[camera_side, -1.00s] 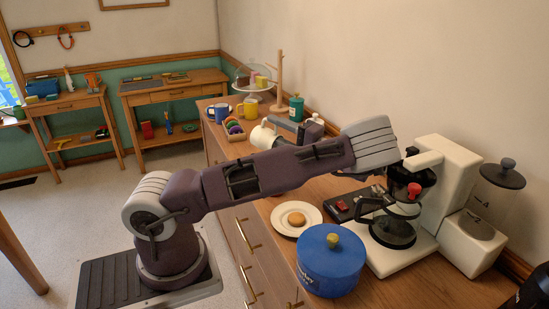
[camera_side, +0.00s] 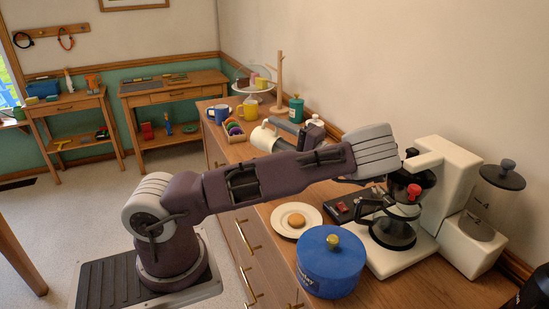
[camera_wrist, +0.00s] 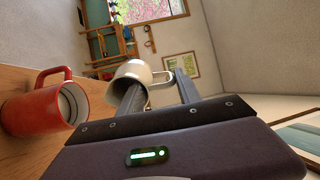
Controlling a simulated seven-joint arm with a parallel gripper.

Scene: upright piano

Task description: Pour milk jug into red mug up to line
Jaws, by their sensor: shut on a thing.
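In the wrist view, the white milk jug (camera_wrist: 140,70) is at my gripper (camera_wrist: 157,82), which is shut on it around its handle side. The jug is tipped, with its dark open mouth turned towards the camera. I cannot see milk or a stream. The red mug (camera_wrist: 32,110) stands upright on the wooden counter, apart from the jug in the picture. In the side view the jug (camera_side: 264,139) shows tilted beyond my arm, and the red mug is hidden.
On the counter (camera_side: 275,206) are a plate with a biscuit (camera_side: 297,220), a blue pot (camera_side: 331,262) and a coffee machine (camera_side: 440,190). Farther back are a yellow mug (camera_side: 247,110), a blue mug (camera_side: 218,114) and a mug tree (camera_side: 280,80).

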